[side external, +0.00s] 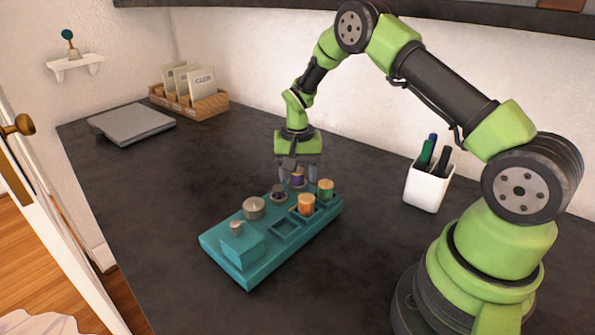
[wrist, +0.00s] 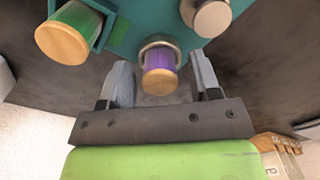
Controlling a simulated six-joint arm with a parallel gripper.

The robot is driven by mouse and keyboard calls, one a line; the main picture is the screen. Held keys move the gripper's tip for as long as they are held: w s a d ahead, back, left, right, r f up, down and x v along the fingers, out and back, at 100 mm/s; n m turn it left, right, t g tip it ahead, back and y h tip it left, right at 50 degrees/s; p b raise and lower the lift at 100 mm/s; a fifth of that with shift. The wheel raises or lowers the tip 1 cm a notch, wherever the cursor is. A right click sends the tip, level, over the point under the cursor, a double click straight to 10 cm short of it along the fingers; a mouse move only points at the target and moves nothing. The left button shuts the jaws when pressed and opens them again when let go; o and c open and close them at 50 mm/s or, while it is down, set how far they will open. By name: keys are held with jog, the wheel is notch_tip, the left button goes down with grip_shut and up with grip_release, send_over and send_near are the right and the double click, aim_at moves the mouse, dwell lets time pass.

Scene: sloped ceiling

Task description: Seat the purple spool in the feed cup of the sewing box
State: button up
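The purple spool (side external: 297,177) has orange-tan ends and stands at the back edge of the teal sewing box (side external: 243,268). In the wrist view the purple spool (wrist: 160,65) has a grey metal ring (wrist: 160,41) around its far end, which looks like the feed cup's rim. How deep the spool sits is hidden. My gripper (side external: 298,178) points down over the spool. In the wrist view my gripper (wrist: 162,82) is open, one finger on each side of the spool, with visible gaps to both.
A green spool (side external: 326,190) and an orange spool (side external: 306,204) stand in the box beside an empty square pocket (side external: 285,228). A white pen cup (side external: 424,190) stands to the right.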

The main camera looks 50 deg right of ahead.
notch_tip(320, 180, up, 12)
notch_tip(320, 180, up, 8)
jog(key=n+t, duration=0.1)
jog(key=t, duration=0.1)
send_over(298, 170)
jog(key=s+a, duration=0.3)
jog(key=a, duration=0.1)
jog(key=s+a+r+n+t, duration=0.1)
jog(key=s+a+r, duration=0.1)
jog(key=s, duration=0.4)
jog(key=s+a+r+n+t+y, duration=0.1)
jog(key=s+a+r+n+t, duration=0.1)
jog(key=s, duration=0.5)
jog(key=s+a+r+n+t+y, duration=0.1)
jog(key=s+a+r+t, duration=0.1)
jog(key=s+a, duration=0.2)
jog(key=shift+s+a+n, duration=0.3)
jog(key=shift+s+n, duration=0.1)
jog(key=shift+s, duration=0.85)
